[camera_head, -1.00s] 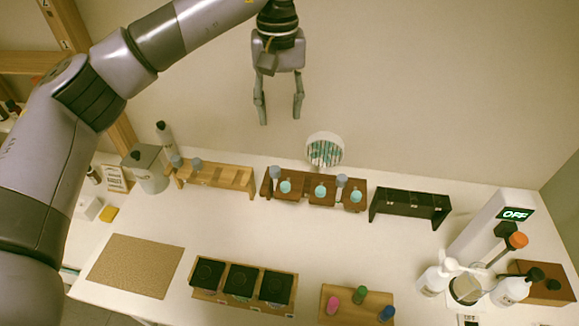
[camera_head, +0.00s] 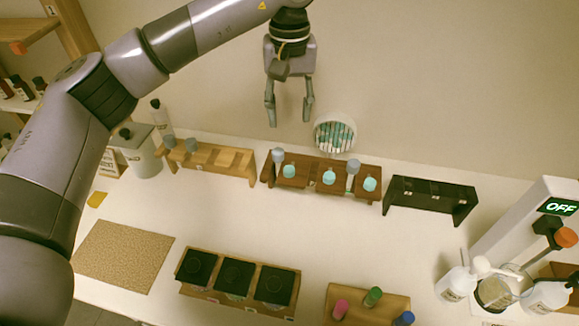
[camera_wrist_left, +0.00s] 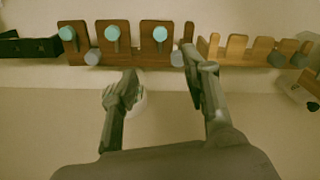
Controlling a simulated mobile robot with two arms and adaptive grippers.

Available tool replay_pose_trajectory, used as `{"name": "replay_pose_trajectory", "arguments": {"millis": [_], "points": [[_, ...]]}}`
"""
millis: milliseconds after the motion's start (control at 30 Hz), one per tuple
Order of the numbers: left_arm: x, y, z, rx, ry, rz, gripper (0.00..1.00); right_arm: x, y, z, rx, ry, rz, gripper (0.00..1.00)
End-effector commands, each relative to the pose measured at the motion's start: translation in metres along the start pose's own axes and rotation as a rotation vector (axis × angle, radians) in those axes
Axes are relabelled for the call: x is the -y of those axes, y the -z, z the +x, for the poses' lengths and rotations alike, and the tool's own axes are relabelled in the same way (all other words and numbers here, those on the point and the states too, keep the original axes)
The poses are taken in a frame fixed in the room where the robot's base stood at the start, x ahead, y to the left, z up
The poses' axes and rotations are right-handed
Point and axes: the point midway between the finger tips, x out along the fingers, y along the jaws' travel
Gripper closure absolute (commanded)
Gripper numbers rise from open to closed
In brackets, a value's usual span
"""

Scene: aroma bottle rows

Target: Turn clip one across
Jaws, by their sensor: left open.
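My left gripper (camera_head: 289,108) is open and empty, its fingers pointing down above the back of the table. The dark brown rack (camera_head: 316,186) stands below it, with three teal round pieces, one of them the left teal piece (camera_head: 289,171), and two grey pieces (camera_head: 278,155) (camera_head: 353,166). The same rack shows across the top of the left wrist view (camera_wrist_left: 136,58), beyond my open fingers (camera_wrist_left: 158,78). A round white cup (camera_head: 335,133) of teal and white strips stands behind the rack. I cannot tell which piece is clip one. My right gripper is not in view.
A light wood rack (camera_head: 210,158) with two grey pieces stands left, a black rack (camera_head: 432,197) right. Three black squares (camera_head: 233,277) in a wood tray and a wood block with coloured caps (camera_head: 372,297) lie in front. The table's middle is clear.

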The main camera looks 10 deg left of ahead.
Motion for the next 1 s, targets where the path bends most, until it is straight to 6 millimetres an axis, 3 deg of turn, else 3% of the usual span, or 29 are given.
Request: {"name": "replay_pose_trajectory", "arguments": {"millis": [600, 800, 1000], "points": [[0.001, -0.001, 0.125, 0.005, 0.001, -0.001, 0.57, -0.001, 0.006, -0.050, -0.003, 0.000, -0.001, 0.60], [0.000, 0.000, 0.151, 0.002, 0.001, -0.002, 0.57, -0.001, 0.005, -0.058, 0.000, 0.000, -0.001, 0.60], [0.000, -0.001, 0.160, 0.001, 0.000, 0.000, 0.57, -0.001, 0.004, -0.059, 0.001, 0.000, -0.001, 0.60]]}}
